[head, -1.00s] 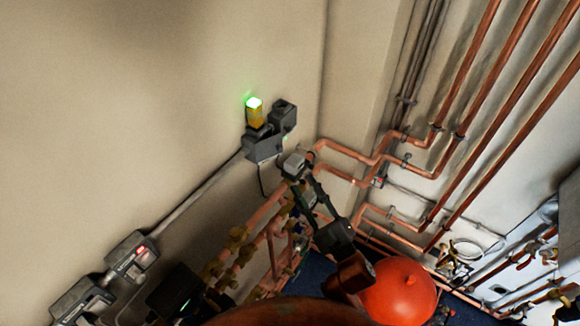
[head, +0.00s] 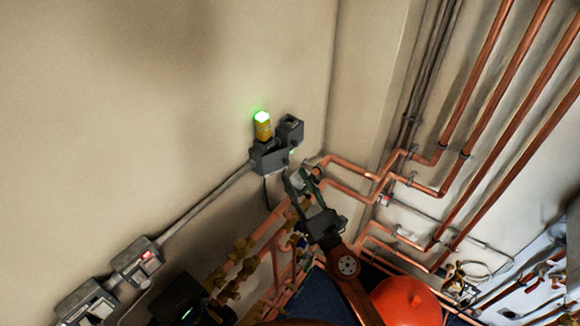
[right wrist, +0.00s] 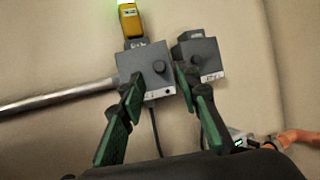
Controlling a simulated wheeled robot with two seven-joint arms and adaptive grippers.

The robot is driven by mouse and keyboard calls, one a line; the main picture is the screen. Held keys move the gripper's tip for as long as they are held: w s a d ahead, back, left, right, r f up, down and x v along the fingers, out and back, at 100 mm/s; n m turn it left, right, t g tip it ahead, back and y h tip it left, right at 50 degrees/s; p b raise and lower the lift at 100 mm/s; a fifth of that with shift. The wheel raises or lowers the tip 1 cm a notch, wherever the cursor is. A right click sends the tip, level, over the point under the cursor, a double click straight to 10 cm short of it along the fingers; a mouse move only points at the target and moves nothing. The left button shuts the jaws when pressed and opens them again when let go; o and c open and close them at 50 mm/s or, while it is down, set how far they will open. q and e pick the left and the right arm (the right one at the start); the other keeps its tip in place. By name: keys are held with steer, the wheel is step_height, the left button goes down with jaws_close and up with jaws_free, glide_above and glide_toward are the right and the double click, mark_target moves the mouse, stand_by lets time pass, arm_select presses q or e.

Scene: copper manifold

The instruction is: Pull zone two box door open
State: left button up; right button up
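In the head view a dark grey wall box (head: 268,160) sits under a lit green beacon (head: 262,124), with a smaller dark box (head: 290,129) to its right. The right wrist view shows both boxes closer: the left box (right wrist: 157,68) and the right box (right wrist: 200,54) each have a round black knob. Their labels are too small to read, so I cannot tell which is zone two. My right gripper (head: 297,180) is open before them; in the right wrist view its green-padded fingers (right wrist: 158,85) overlap the boxes' lower parts. Contact is unclear.
Copper pipes (head: 350,190) run close to my right arm. A red tank (head: 407,302) stands below. The upper left wall is bare.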

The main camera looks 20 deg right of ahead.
mark_target(287, 164)
steer(key=shift+p+x, duration=0.5)
steer(key=shift+x, duration=1.5)
steer(key=shift+c, duration=0.4)
jaws_close()
